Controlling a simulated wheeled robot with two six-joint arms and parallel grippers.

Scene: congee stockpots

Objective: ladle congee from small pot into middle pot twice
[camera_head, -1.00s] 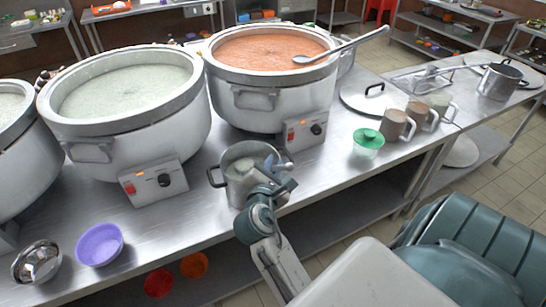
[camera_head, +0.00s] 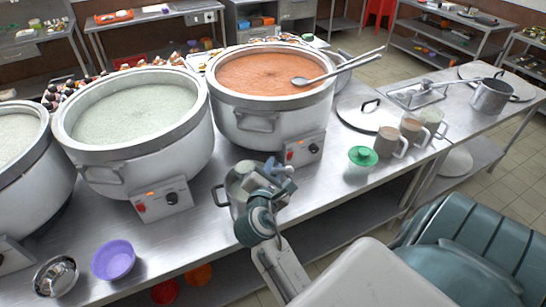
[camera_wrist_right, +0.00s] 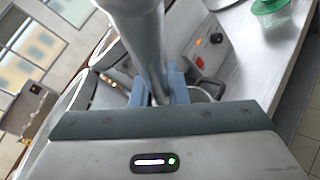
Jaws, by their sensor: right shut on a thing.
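The small pot (camera_head: 226,205) stands on the steel counter in front of the large pots, partly hidden by my right arm. The middle pot (camera_head: 140,157) is a large steel cooker of pale congee (camera_head: 135,102), left of the small pot. My right gripper (camera_head: 277,172) is over the small pot's right side, with blue fingers. It is shut on a grey rod, apparently the ladle handle (camera_wrist_right: 148,50), which rises between the fingers in the right wrist view. The ladle's bowl is hidden. My left gripper is out of view.
A large pot of orange congee (camera_head: 265,73) stands behind, with a spoon (camera_head: 302,81) across its rim. A green-lidded bowl (camera_head: 362,160), mugs (camera_head: 387,142) and a lid (camera_head: 368,114) stand right. A purple bowl (camera_head: 113,260) and steel bowl (camera_head: 55,276) lie front left.

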